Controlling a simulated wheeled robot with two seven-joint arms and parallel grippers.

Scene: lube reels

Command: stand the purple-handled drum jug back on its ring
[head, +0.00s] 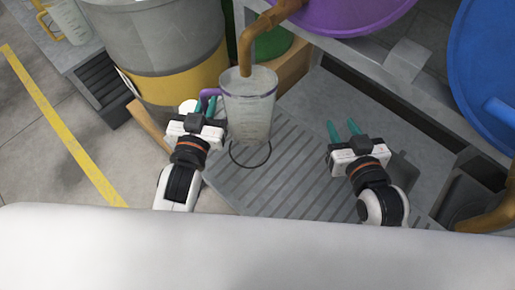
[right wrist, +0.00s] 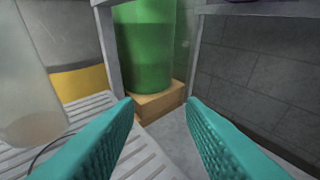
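The clear drum jug (head: 249,112) stands upright under a brown spout, its purple handle (head: 207,93) pointing left. It also shows at the left edge of the right wrist view (right wrist: 28,100). The dark ring (head: 250,166) lies on the grated surface, its near part showing in front of the jug's base. I cannot tell whether the base touches the surface. My left gripper (head: 201,108) is at the handle, left of the jug; whether its fingers are closed on it is unclear. My right gripper (head: 343,130) is open and empty, right of the jug.
The brown spout (head: 246,50) hangs close over the jug. A grey drum with a yellow band (head: 180,85) stands behind left. A green drum (right wrist: 147,50) sits on a wooden block (right wrist: 160,100). Purple and blue reels (head: 490,60) are at upper right. The grate (head: 300,165) right of the ring is clear.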

